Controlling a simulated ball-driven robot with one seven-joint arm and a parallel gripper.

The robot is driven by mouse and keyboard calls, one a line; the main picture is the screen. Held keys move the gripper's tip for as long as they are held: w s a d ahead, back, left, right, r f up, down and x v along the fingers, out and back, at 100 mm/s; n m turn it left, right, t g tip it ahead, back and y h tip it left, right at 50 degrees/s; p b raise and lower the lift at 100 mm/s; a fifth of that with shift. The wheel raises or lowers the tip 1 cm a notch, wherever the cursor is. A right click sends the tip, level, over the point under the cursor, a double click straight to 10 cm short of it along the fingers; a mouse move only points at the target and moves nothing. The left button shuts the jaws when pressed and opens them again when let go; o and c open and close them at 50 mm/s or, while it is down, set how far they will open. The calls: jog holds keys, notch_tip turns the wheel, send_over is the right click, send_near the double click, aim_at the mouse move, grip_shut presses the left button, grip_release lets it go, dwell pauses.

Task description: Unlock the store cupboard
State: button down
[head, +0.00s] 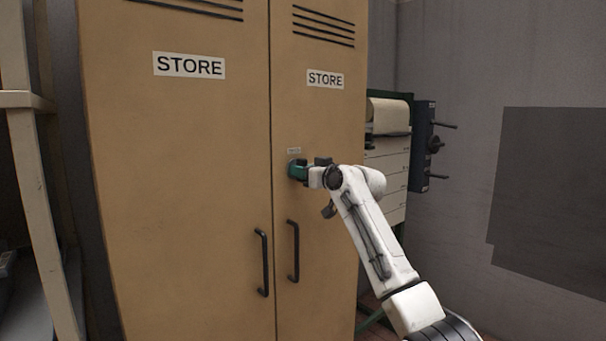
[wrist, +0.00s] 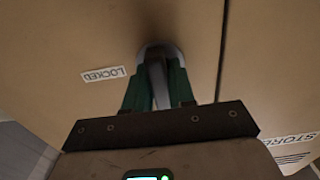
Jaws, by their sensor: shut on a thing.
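The tan store cupboard (head: 180,130) has two shut doors, each with a STORE label and a black pull handle. My gripper (head: 297,169) is at the right door, just above its pull handle (head: 293,250). In the wrist view my gripper (wrist: 157,88) has its green fingers closed on a grey lock handle (wrist: 157,72) on the door face.
A pale wooden frame (head: 40,220) stands at the left. A grey wall with a dark panel (head: 555,185) is at the right.

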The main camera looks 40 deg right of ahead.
jog(key=shift+f, duration=0.15)
jog(key=c, duration=1)
grip_release()
jog(key=shift+c, duration=0.2)
jog(key=s, duration=1)
jog(key=shift+s+d+b, duration=0.2)
jog(key=shift+s+b, duration=0.15)
